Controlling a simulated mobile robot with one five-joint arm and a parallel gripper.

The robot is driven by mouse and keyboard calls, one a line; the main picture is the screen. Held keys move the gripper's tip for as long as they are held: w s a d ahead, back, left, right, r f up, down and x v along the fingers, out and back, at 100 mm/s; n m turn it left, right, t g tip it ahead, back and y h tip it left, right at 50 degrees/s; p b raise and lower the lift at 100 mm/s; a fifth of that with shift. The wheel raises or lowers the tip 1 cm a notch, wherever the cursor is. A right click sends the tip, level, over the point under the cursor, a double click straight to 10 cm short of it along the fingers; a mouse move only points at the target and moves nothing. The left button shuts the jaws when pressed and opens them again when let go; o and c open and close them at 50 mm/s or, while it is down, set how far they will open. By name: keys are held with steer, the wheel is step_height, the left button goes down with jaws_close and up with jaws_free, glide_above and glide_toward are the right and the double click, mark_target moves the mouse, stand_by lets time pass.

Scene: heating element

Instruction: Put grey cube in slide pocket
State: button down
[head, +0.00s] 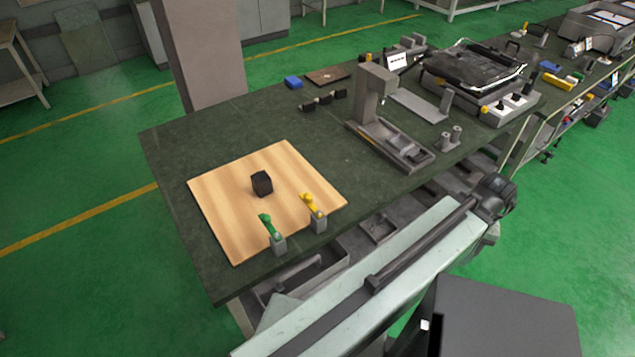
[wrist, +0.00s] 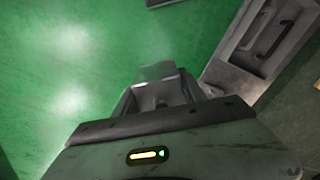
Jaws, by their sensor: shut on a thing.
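My gripper (wrist: 160,100) shows at the lower middle of the wrist view, past the dark edge of my wrist. It is shut on a small grey block, which I take to be the grey cube; the jaws hide most of its shape. Green floor lies behind it. In the head view I cannot make out the jaws or the held block. A grey fixture (head: 390,146) with an upright post and a long trough stands on the dark table; its trough may be the slide pocket, but I cannot tell for certain.
On the table (head: 170,165), a wooden board (head: 222,208) bears a near-black cube (head: 262,184). A green-topped piece (head: 272,234) and a yellow-topped piece (head: 314,212) stand at its front edge. A grey tray with a handle (wrist: 262,42) lies right of my gripper.

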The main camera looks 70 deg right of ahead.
steer(key=shift+s, duration=0.15)
steer(key=w+d+r+n+p, duration=0.1)
steer(key=w+d+n, duration=0.1)
steer(key=w+d, duration=0.35)
steer(key=w+d+r+n+p, duration=0.1)
steer(key=w+d, duration=0.1)
steer(key=w, duration=0.6)
step_height(320, 180, up, 4)
steer(key=r+n+p, duration=0.1)
steer(key=n+p, duration=0.4)
steer(key=n, duration=0.3)
glide_above(280, 199)
step_height(280, 199, down, 11)
steer(key=b, duration=1.1)
steer(key=shift+r, duration=0.25)
steer(key=shift+f, duration=0.2)
steer(key=c, duration=0.7)
jaws_free()
